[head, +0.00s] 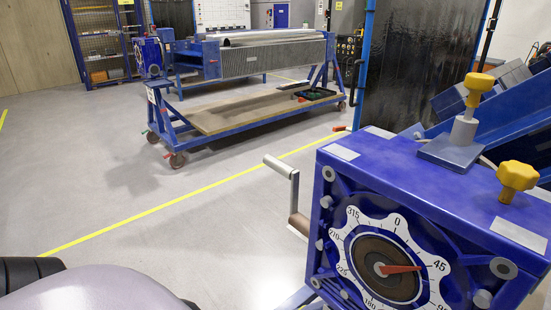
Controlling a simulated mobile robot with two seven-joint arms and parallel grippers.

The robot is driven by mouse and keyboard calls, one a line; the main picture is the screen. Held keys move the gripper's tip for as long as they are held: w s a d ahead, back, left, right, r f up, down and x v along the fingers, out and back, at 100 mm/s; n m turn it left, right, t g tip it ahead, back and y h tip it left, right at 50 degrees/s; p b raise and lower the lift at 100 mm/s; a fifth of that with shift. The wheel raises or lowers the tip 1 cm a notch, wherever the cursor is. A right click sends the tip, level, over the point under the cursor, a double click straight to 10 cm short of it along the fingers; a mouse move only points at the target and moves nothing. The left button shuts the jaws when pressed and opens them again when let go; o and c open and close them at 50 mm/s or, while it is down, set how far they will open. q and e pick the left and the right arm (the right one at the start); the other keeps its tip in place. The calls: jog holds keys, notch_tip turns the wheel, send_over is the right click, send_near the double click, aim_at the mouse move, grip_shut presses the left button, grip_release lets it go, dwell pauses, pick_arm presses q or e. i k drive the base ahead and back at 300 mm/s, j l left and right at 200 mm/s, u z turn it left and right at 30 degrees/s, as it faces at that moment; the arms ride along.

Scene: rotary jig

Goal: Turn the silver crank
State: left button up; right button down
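The silver crank (294,197) is on the left side of a blue jig box (400,190) at the right of the head view. Its pale grip (279,166) is at the top, pointing left, and its arm runs down to a brownish shaft beside the box. Neither gripper is in view, and nothing is seen touching the crank.
Two yellow knobs (517,176) (479,83) stick up from the box top. A blue wheeled cart (215,112) with a flat board stands behind. A yellow line (165,207) crosses the open grey floor left of the crank. A dark panel (420,60) stands behind the box.

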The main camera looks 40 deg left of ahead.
aim_at(298, 222)
jog(key=i+j, duration=0.1)
jog(key=j, duration=0.75)
jog(key=i+j+z, duration=0.1)
jog(key=j, duration=0.35)
jog(key=i+l, duration=0.1)
jog(key=l, duration=0.2)
